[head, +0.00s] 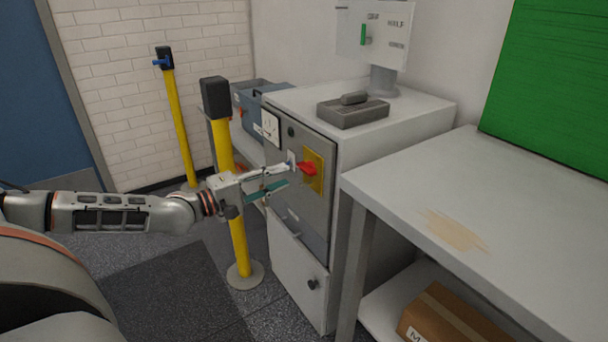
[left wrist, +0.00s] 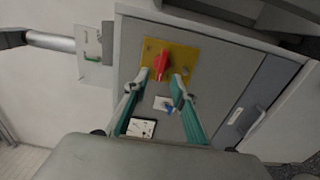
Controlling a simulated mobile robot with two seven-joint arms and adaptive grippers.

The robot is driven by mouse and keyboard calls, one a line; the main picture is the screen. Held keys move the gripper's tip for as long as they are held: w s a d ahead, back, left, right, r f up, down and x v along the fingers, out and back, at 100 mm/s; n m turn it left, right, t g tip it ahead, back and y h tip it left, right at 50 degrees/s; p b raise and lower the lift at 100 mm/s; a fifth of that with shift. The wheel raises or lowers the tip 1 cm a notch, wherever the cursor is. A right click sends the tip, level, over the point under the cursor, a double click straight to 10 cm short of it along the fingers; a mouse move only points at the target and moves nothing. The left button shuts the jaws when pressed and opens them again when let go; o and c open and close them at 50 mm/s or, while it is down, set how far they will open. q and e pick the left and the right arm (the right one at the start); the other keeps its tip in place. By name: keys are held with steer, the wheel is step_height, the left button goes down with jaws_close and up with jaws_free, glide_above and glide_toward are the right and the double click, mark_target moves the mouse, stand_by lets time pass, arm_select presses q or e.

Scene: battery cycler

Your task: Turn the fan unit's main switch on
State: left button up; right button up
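A red rotary handle (head: 308,168) sits on a yellow plate (head: 319,184) on the front of a grey-white cabinet (head: 343,170). It looks like the main switch. In the left wrist view the red handle (left wrist: 160,66) stands out from its yellow plate (left wrist: 183,55). My left gripper (head: 288,178) is in front of the plate, fingers pointing at the handle. In the left wrist view its teal-padded fingers (left wrist: 162,80) are apart, one on each side of the handle, with visible gaps. Contact cannot be made out. My right gripper is not in view.
A meter (head: 270,128) and a small blue knob (left wrist: 169,109) are near the handle. A yellow post (head: 238,245) stands left of the cabinet. A grey table (head: 460,200) is close on the right. A wall panel (head: 388,32) has a green lever.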

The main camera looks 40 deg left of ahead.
mark_target(302, 170)
arm_select(q)
steer(key=b+x, duration=0.2)
steer(key=x, duration=0.1)
steer(key=b+x, duration=0.1)
steer(key=shift+w+d+f, duration=0.1)
steer(key=shift+w+f, duration=0.2)
steer(key=shift+w, duration=0.1)
steer(key=shift+x, duration=1.05)
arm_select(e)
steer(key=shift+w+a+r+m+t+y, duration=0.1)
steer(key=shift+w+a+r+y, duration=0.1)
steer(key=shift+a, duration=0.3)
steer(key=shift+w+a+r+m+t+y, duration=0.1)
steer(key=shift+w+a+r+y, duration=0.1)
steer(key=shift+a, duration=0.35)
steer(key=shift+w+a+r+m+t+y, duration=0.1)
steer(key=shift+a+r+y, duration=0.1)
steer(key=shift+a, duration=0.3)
arm_select(q)
steer(key=shift+r, duration=0.15)
jaws_close()
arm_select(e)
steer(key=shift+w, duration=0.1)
